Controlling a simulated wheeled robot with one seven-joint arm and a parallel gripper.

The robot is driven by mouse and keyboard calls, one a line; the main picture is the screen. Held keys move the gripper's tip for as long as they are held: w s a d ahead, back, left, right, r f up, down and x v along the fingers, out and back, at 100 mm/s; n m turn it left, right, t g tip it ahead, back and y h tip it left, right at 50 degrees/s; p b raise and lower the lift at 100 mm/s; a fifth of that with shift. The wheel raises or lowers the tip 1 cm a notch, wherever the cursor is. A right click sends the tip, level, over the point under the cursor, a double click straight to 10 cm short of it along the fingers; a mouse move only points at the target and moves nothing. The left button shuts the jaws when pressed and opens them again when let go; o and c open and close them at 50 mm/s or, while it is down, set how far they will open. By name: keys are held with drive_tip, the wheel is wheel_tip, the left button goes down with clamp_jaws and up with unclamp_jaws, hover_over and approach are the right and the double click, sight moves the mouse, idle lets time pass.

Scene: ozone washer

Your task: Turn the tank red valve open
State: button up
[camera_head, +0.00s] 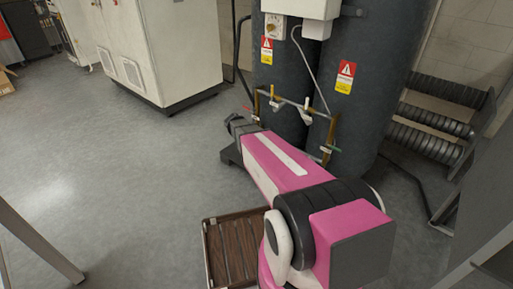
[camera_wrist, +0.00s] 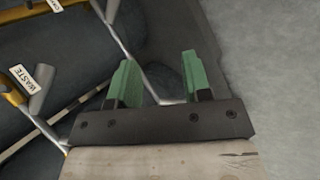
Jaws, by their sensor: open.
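Two tall dark tanks (camera_head: 350,130) stand at the centre right in the head view, with a valve frame of brass and grey pipes in front. A small red valve handle (camera_head: 248,108) shows at the left of this frame. My gripper (camera_head: 228,141) is low, below and left of the red handle, beside the tank base. In the wrist view my gripper (camera_wrist: 159,62) is open, its green fingers apart with nothing gripped between them. A grey valve handle with a WASTE label (camera_wrist: 42,76) lies left of the fingers. I cannot make out the red handle in the wrist view.
A white cabinet (camera_head: 165,50) stands at left. A brown slatted tray (camera_head: 212,250) lies on the floor near my arm. Floor at left is clear.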

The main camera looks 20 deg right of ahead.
drive_tip(key=shift+w+d+f, duration=0.1)
drive_tip(key=shift+w, duration=0.2)
clamp_jaws()
drive_tip(key=w+d+f+n+t+h, duration=0.1)
drive_tip(key=w+f+n+t+h, duration=0.15)
drive_tip(key=w+n+h, duration=0.45)
drive_tip(key=w+d+f+n+t+h, duration=0.1)
drive_tip(key=w+d+f+n+h, duration=0.15)
drive_tip(key=w, duration=0.85)
drive_tip(key=w+a+f+n+t+h, duration=0.2)
drive_tip(key=w+a+f+n+t, duration=0.25)
drive_tip(key=w+n+t, duration=0.2)
drive_tip(key=w+a+f+n+t+h, duration=0.3)
drive_tip(key=w+a+n+t, duration=0.2)
drive_tip(key=w+n, duration=0.15)
drive_tip(key=a+r+x, duration=0.1)
drive_tip(key=r+x, duration=0.1)
drive_tip(key=x, duration=1.1)
drive_tip(key=shift+s+a, duration=0.15)
